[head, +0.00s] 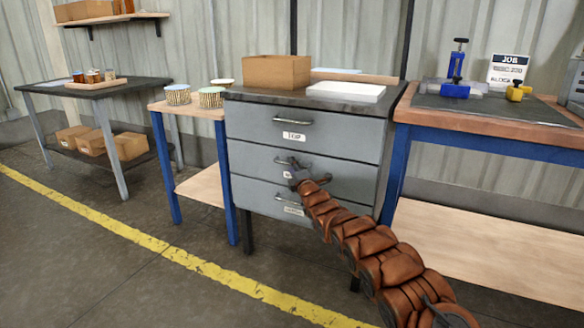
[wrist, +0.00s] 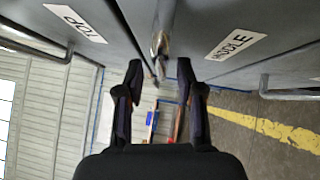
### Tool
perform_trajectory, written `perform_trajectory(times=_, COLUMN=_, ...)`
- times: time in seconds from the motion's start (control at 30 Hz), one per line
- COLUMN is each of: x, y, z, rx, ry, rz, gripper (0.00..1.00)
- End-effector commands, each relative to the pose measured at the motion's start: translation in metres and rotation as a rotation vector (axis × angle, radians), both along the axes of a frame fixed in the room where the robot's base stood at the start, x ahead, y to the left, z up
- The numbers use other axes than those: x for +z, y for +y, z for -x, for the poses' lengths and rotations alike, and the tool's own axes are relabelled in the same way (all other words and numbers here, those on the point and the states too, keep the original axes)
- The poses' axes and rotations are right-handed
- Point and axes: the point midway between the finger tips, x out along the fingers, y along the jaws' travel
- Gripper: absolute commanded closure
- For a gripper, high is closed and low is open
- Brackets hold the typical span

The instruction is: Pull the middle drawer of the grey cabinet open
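The grey cabinet (head: 240,148) has three drawers with bar handles and white labels. The middle drawer (head: 352,183) looks flush with the drawers above and below it. My gripper (head: 297,180) is at the middle handle in the head view and hides part of the handle and label. In the wrist view my gripper (wrist: 159,68) is open. The middle handle (wrist: 158,45) lies between its two fingertips, with a visible gap on each side. The MIDDLE label (wrist: 236,46) shows to the right of the handle there.
The top handle (head: 293,121) and bottom handle (head: 287,197) are close above and below. A cardboard box (head: 277,71) and white tray (head: 346,91) sit on the cabinet. Blue-legged benches flank it. The floor in front is clear, with a yellow line (head: 215,278).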

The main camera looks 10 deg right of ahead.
Motion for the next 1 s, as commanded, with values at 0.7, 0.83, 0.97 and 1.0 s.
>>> perform_trajectory(times=0.7, x=0.001, y=0.001, z=-0.019, rx=-0.003, ry=0.001, rz=0.001, gripper=0.63)
perform_trajectory(times=0.83, x=0.002, y=0.001, z=-0.019, rx=-0.005, ry=0.002, rz=0.002, gripper=0.63)
perform_trajectory(times=0.97, x=0.002, y=0.001, z=-0.019, rx=-0.005, ry=0.002, rz=0.002, gripper=0.67)
perform_trajectory(times=1.0, x=0.001, y=0.001, z=-0.019, rx=-0.005, ry=0.002, rz=0.002, gripper=0.71)
